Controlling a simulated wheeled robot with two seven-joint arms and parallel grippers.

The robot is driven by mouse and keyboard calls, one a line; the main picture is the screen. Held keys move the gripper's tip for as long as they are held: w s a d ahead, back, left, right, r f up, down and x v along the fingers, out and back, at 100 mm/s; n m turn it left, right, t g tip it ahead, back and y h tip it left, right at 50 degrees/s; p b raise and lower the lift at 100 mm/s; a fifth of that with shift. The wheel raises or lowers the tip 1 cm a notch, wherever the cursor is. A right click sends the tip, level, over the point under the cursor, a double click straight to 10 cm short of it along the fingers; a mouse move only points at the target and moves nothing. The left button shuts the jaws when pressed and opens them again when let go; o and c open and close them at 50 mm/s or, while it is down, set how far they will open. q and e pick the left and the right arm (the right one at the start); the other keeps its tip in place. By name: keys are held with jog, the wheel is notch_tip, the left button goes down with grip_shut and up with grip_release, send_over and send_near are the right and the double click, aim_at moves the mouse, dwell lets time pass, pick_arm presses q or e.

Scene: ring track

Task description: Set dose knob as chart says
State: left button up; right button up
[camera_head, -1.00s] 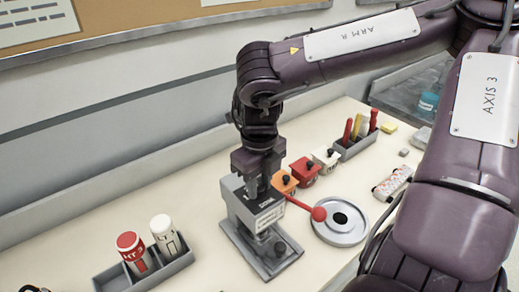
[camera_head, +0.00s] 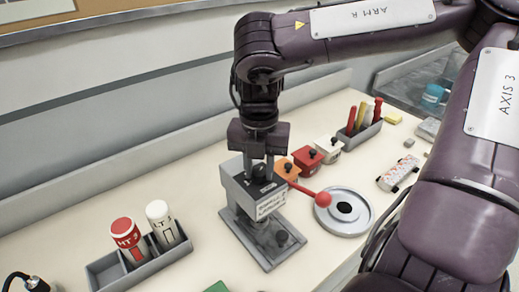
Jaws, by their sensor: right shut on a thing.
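A grey dosing machine (camera_head: 234,182) with a red-balled lever (camera_head: 322,199) stands upright on the bench, mid-view. A dark dose knob (camera_head: 259,172) sits on its top. My right gripper (camera_head: 259,166) points down from above, shut on the knob, with a finger on either side. Markings around the knob are too small and partly covered to read. A paper sheet (camera_head: 35,9) hangs on the board at the top left, cut by the frame edge; I cannot tell if it is the chart. My left gripper is out of view.
A grey rack (camera_head: 112,274) with a red-capped and a white-capped container stands left. Tools stand in a tray (camera_head: 362,138).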

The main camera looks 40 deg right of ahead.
aim_at(259, 172)
jog(key=shift+m+b, duration=0.35)
jog(key=shift+m, duration=0.85)
jog(key=o, duration=1)
notch_tip(259, 172, up, 8)
jog(key=shift+f, duration=0.1)
